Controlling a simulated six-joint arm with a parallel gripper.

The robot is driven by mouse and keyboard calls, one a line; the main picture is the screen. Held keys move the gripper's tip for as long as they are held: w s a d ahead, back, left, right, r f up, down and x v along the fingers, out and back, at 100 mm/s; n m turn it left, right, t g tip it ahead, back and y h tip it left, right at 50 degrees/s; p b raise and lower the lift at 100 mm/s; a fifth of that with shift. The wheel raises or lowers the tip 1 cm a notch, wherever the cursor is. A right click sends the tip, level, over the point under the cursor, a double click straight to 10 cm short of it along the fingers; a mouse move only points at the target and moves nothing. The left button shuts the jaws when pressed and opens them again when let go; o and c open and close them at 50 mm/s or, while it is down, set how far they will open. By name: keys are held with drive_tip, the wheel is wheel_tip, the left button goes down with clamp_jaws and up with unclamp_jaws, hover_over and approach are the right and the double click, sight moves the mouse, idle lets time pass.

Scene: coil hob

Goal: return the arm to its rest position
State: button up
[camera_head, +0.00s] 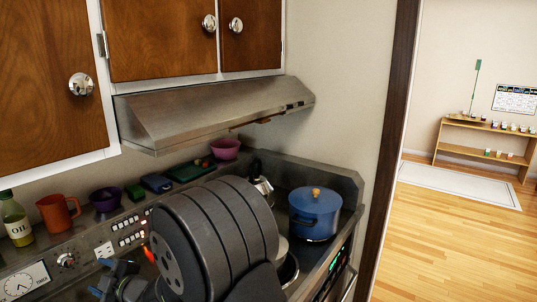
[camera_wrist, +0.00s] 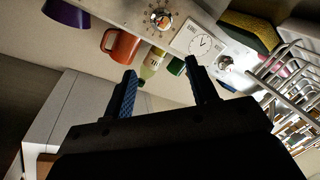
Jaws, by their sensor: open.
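My arm (camera_head: 205,240) fills the lower middle of the head view and hides much of the hob. My gripper (camera_wrist: 160,70) shows in the wrist view with its two blue-padded fingers apart and nothing between them. In the head view, blue parts of my gripper (camera_head: 115,280) show at the lower left, below the control panel. The wrist view is tilted. Beyond the fingers it shows an orange mug (camera_wrist: 122,46), an oil bottle (camera_wrist: 152,64) and a clock dial (camera_wrist: 203,44). The fingers appear clear of these things.
A blue lidded pot (camera_head: 315,212) stands on the hob at right, and a kettle (camera_head: 262,183) is partly hidden behind my arm. Bowls, a mug (camera_head: 57,213) and an oil bottle (camera_head: 15,220) line the back ledge. A range hood (camera_head: 215,108) hangs above. A dish rack (camera_wrist: 290,85) is in the wrist view.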

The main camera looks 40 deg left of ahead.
drive_tip(key=m, duration=0.1)
drive_tip(key=m+t, duration=0.1)
drive_tip(key=m, duration=0.1)
drive_tip(key=s+d+m, duration=0.1)
drive_tip(key=m, duration=0.1)
drive_tip(key=shift+f, duration=0.4)
drive_tip(key=shift+a, duration=0.1)
drive_tip(key=w+n+g, duration=0.1)
drive_tip(key=n, duration=0.5)
drive_tip(key=w+a+n+g+h, duration=0.1)
drive_tip(key=w+n, duration=0.1)
drive_tip(key=n, duration=0.4)
drive_tip(key=w+n+g, duration=0.2)
drive_tip(key=n, duration=0.5)
drive_tip(key=shift+w+a+r+h, duration=0.1)
drive_tip(key=shift+a+r+h, duration=0.2)
drive_tip(key=shift+r, duration=0.05)
